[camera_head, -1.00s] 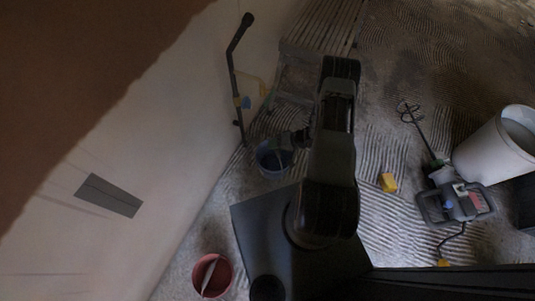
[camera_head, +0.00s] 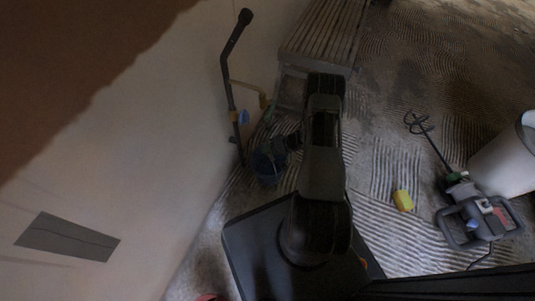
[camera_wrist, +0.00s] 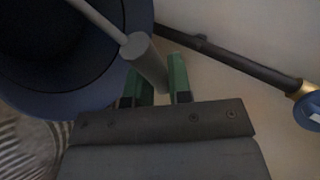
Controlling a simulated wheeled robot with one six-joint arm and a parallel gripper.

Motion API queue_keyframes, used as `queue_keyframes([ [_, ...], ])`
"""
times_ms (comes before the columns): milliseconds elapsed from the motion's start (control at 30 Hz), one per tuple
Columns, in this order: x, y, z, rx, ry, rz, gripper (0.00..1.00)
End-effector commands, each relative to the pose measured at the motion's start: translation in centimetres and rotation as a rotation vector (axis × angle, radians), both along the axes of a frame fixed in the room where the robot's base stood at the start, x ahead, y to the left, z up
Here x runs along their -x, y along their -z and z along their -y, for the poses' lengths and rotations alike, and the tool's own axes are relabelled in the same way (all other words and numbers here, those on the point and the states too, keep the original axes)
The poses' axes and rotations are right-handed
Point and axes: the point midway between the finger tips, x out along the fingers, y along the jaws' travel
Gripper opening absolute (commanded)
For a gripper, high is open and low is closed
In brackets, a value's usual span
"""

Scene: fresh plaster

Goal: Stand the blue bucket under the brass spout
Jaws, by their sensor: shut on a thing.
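The blue bucket (camera_head: 266,167) hangs from my gripper (camera_head: 288,147), left of my arm and near the wall. In the wrist view the bucket (camera_wrist: 75,103) fills the upper left. My gripper's green fingers (camera_wrist: 160,80) are shut on the grey grip (camera_wrist: 146,58) of its handle. The brass spout (camera_head: 264,101) sticks out from a dark wall pipe (camera_head: 228,75), above the bucket in the picture. A blue valve handle (camera_head: 243,117) sits on the pipe. I cannot tell whether the bucket touches the floor.
A slatted grey platform (camera_head: 320,35) stands beyond the spout. At right are a yellow sponge (camera_head: 403,201), a mixer (camera_head: 480,215) and a white tub (camera_head: 505,162). A red bucket's rim (camera_head: 208,298) shows at the bottom edge. Ridged floor lies between the arm and the sponge.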

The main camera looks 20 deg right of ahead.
Motion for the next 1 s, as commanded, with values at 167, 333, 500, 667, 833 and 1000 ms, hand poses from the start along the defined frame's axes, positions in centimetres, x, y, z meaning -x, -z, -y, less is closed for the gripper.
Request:
queue_keyframes([
  [167,-0.1,2.7,0.4,0.0,0.007,0.0,0.0],
  [333,-0.1,3.8,0.2,0.0,0.002,0.0,0.0],
  [500,-0.2,3.5,0.2,0.0,0.003,0.001,0.0],
  [667,-0.1,3.7,0.3,0.0,0.005,0.0,0.0],
  [833,-0.1,3.8,0.4,0.0,0.006,0.0,0.32],
  [1000,-0.1,3.8,0.4,0.001,0.007,0.001,0.45],
])
